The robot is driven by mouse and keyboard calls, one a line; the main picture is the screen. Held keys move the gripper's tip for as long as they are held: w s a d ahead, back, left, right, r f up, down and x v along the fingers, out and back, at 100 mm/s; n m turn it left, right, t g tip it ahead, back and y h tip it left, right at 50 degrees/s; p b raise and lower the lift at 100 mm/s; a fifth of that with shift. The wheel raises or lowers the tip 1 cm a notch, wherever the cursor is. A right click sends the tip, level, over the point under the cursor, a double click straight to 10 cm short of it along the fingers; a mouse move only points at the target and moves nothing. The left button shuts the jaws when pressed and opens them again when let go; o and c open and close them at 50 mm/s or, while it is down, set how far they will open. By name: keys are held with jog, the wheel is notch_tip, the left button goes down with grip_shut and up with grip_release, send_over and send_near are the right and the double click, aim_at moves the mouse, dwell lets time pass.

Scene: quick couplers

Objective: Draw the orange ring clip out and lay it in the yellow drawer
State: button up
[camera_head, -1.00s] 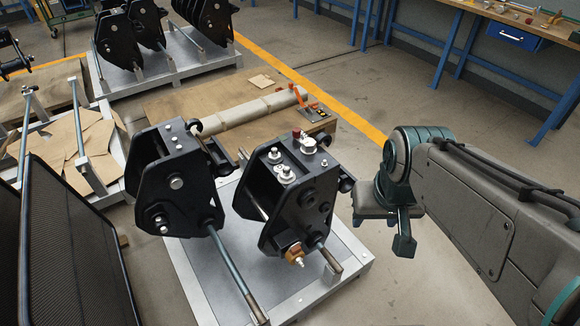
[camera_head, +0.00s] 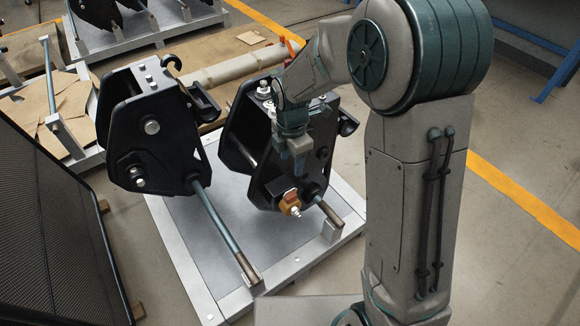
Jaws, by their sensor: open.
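An orange-brown fitting (camera_head: 288,205) with a silver tip and a small red edge sits low on the front of the right black coupler (camera_head: 262,184). It is the only orange part I see on the couplers; I cannot make out a ring shape on it at this size. My gripper (camera_head: 299,172) points down in front of that coupler, above the fitting and apart from it in the picture. It is open, and I see nothing held in it. My arm hides part of the coupler's top and right side. No yellow drawer is in view.
A second black coupler (camera_head: 150,125) stands to the left on the same grey metal pallet (camera_head: 185,262). Steel bars stick out low from both couplers. A dark mesh panel (camera_head: 50,220) fills the lower left. A pallet with cardboard (camera_head: 75,110) lies behind it.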

aim_at(290, 191)
jog(key=shift+n, duration=0.3)
notch_tip(290, 191, down, 15)
jog(key=b, duration=0.3)
jog(key=shift+w+a+r, duration=0.1)
jog(key=shift+a+r, duration=0.05)
jog(key=shift+r, duration=0.05)
grip_shut()
